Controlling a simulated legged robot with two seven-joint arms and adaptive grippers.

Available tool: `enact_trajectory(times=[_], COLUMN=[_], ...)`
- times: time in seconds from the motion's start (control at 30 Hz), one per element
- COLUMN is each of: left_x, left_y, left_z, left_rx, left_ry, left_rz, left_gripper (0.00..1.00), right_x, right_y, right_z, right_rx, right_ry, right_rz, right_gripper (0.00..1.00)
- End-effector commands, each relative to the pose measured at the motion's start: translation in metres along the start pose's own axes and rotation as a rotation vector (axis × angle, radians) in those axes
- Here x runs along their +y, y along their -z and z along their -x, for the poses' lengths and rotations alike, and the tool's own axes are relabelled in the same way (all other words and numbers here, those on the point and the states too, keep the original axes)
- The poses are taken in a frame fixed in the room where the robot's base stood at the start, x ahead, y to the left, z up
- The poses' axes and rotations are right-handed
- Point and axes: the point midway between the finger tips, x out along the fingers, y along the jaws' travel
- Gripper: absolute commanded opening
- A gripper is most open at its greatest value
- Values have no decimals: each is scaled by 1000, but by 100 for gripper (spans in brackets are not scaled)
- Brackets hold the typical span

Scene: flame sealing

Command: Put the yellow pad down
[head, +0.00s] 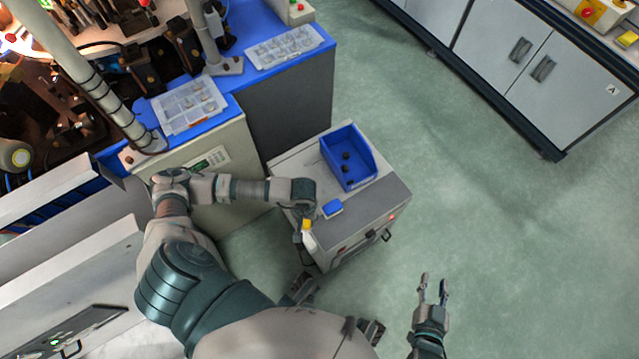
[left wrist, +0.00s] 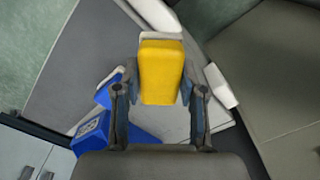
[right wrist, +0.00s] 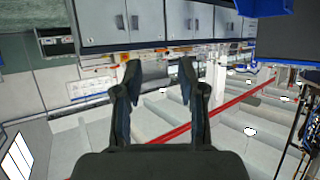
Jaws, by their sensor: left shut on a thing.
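The yellow pad (left wrist: 161,72) is held between the two fingers of my left gripper (left wrist: 158,95) in the left wrist view. A pale piece shows just beyond its far end. In the head view the yellow pad (head: 306,225) is small, at the left front edge of the grey cart (head: 388,196), beside my left gripper (head: 308,214). I cannot tell whether it touches the cart top. My right gripper (head: 433,287) is open and empty, over the floor right of the cart; its fingers also stand apart in the right wrist view (right wrist: 158,80).
A small blue block (head: 332,208) lies on the cart right of my left gripper. A blue bin (head: 372,166) with a few dark pieces stands behind it. A blue-topped bench (head: 243,88) with clear trays adjoins the cart. Open green floor (head: 480,220) lies to the right.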

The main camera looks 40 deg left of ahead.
Motion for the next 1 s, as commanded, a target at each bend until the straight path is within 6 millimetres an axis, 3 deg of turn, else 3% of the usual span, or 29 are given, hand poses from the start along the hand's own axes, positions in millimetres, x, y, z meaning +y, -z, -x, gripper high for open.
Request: enact_trajectory(times=[0.27, 0.5, 0.7, 0.9, 1.0], left_x=[-3, -2, -1, -3, -3], left_y=[76, 136, 153, 153, 154], left_z=[-11, -16, -18, -48, -51], left_rx=[-2, -3, -2, -6, -2], left_ry=[-3, -2, -1, -2, -3], left_rz=[9, 6, 2, 2, 2], left_gripper=[13, 13, 13, 13, 13], right_x=[-10, -14, -14, -19, -19], right_y=[35, 68, 82, 96, 101], right_z=[-7, 0, 7, 16, 20], right_rx=[235, 474, 572, 713, 746], right_ry=[14, 29, 35, 41, 43], right_rz=[-5, -17, -24, -31, -33], right_gripper=[40, 40, 40, 40, 40])
